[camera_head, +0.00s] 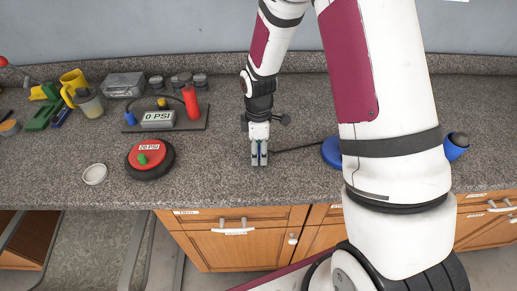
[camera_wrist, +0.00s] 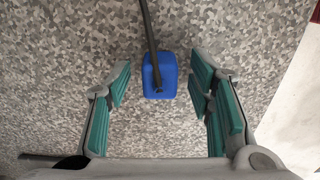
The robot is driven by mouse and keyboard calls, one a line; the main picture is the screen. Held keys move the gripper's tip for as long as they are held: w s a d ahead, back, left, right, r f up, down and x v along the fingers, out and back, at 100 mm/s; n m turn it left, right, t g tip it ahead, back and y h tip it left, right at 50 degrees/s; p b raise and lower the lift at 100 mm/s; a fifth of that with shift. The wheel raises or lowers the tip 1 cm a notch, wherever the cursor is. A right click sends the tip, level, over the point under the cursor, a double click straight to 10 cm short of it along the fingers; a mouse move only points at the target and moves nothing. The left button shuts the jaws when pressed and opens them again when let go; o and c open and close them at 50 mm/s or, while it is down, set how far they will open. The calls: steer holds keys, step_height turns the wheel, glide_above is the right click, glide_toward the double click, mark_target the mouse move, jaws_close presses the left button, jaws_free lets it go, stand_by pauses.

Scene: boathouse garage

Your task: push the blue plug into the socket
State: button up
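The blue plug (camera_wrist: 160,76) is a small rounded block with a black cable on it. In the wrist view it lies between my two teal-padded fingers, with a gap on each side. My gripper (camera_head: 260,158) is open and points down over the counter near its front edge; it also shows in the wrist view (camera_wrist: 159,88). In the head view my gripper hides the plug. The cable (camera_head: 300,147) runs right to a blue round object (camera_head: 331,152), partly hidden behind my arm. I cannot make out a socket for certain.
A dark board (camera_head: 190,122) with a "0 PSI" display, red cylinder and small blue part stands left. In front are a red-and-black "20 PSI" disc (camera_head: 148,158) and a white lid (camera_head: 95,174). A blue cup (camera_head: 456,146) is right.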

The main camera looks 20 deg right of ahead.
step_height(320, 180, up, 12)
stand_by(0.6)
stand_by(0.7)
